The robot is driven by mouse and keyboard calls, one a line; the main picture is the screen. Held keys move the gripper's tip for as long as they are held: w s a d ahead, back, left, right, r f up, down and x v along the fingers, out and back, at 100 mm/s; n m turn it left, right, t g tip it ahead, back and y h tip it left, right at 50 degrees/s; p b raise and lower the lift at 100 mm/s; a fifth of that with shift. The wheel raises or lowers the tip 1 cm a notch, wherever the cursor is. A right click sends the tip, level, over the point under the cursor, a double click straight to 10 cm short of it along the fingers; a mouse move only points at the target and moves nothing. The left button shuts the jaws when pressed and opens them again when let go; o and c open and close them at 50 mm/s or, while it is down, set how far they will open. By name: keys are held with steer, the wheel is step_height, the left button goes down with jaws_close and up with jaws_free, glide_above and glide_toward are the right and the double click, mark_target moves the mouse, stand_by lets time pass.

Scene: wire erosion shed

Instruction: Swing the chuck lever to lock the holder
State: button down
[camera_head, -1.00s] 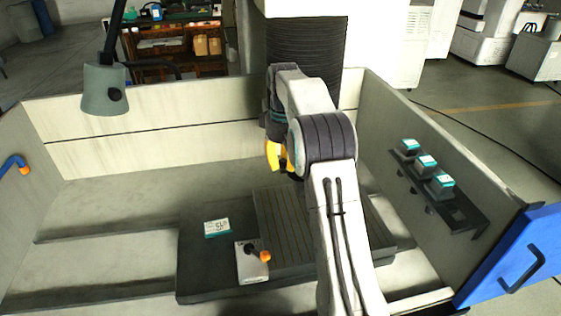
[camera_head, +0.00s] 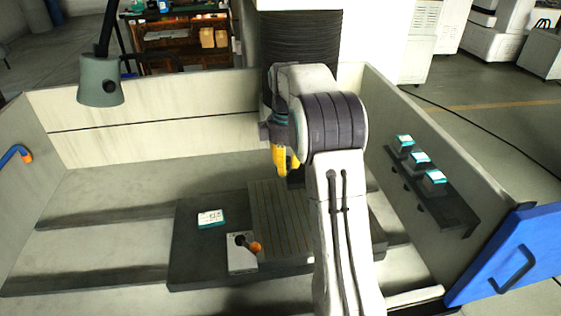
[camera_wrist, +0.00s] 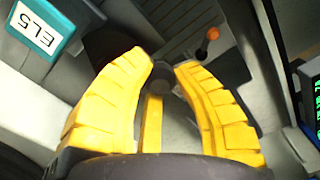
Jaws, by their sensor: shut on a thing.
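The chuck (camera_head: 239,262) is a pale block at the front of the dark table plate. Its short lever ends in an orange knob (camera_head: 257,247), which in the head view points right. The knob also shows in the wrist view (camera_wrist: 213,34), beyond the right fingertip and apart from it. My gripper (camera_head: 287,172) hangs above the back of the table, behind the chuck. In the wrist view my yellow gripper (camera_wrist: 165,70) is shut on a grey round piece (camera_wrist: 167,88), mostly hidden between the fingers; I cannot tell what it is. No holder is clearly visible in the chuck.
A rack (camera_head: 452,210) with several teal-topped blocks is on the right wall. Pale tank walls surround the table. A grey lamp head (camera_head: 100,85) hangs at left; a blue door (camera_head: 520,255) stands at right.

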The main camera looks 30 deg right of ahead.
steer(key=shift+s+d+f+n, duration=0.1)
steer(key=shift+s+d+n, duration=0.2)
steer(key=shift+n, duration=0.55)
steer(key=shift+s+d+n, duration=0.25)
steer(key=shift+s+n, duration=0.05)
steer(key=shift+n, duration=0.5)
steer(key=shift+s+d+f+n, duration=0.1)
steer(key=shift+s+d+n, duration=0.2)
steer(key=shift+n, duration=0.55)
steer(key=c, duration=0.9)
jaws_free()
steer(key=shift+d+r+p, duration=0.1)
steer(key=shift+r+p, duration=0.05)
steer(key=shift+p, duration=0.15)
steer(key=shift+c, duration=0.2)
steer(key=shift+w, duration=0.1)
step_height(320, 180, up, 12)
